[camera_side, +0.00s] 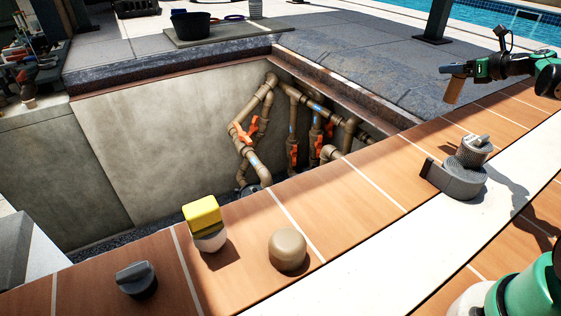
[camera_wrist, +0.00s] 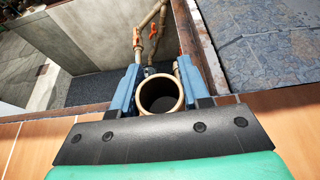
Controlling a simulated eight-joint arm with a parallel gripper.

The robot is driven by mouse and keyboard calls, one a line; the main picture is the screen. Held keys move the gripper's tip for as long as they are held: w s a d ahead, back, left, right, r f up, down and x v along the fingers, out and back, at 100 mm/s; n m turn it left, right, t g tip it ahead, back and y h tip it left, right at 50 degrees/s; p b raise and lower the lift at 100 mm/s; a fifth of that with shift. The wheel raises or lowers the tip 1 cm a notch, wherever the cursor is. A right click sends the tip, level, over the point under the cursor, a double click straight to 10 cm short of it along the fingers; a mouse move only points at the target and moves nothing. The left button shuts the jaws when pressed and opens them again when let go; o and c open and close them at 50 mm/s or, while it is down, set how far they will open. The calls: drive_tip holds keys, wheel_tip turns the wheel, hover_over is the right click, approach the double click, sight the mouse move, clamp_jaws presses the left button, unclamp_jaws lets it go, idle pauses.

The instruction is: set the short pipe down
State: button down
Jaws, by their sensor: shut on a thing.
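The short pipe (camera_wrist: 160,95) is a tan, open-ended tube. In the wrist view it sits between the two blue fingers of my gripper (camera_wrist: 160,92), with its round open end facing the camera. In the side view my gripper (camera_side: 456,72) is at the upper right, shut on the short pipe (camera_side: 454,90).
Along the tiled ledge (camera_side: 400,190) stand a grey knobbed fitting (camera_side: 456,175), a tan cap (camera_side: 288,250), a yellow-topped white container (camera_side: 205,222) and a dark knob (camera_side: 136,279). The pit with brown pipes and orange valves (camera_side: 258,125) opens beyond the ledge. Tiles near my gripper are clear.

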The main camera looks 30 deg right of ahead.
wheel_tip(320, 180, down, 12)
drive_tip(key=shift+r, duration=0.1)
idle(0.5)
drive_tip(key=shift+c, duration=2.1)
unclamp_jaws()
